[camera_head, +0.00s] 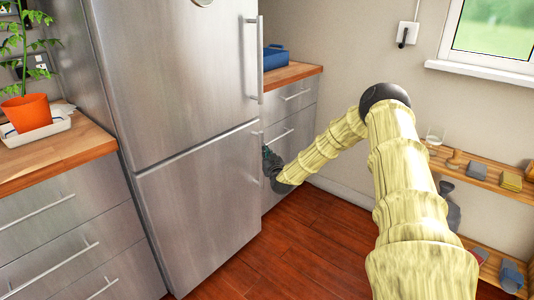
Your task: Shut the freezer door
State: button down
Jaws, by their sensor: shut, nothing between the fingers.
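The freezer door (200,207) is the lower steel door of the tall fridge-freezer, under the upper fridge door (178,85). It looks flush or nearly flush with the upper door; I cannot tell whether a small gap remains at its right edge. My gripper (267,158) is dark and small in view, shut and empty. It is at the upper right edge of the freezer door, near its handle side. I cannot tell whether it touches the door.
A low wooden shelf (470,172) with small items stands at the right wall. The red wooden floor (300,240) before the fridge is clear.

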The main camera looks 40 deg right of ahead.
jog(key=p+v, duration=0.2)
jog(key=v, duration=1)
jog(key=shift+s, duration=0.35)
jog(key=shift+a, duration=0.25)
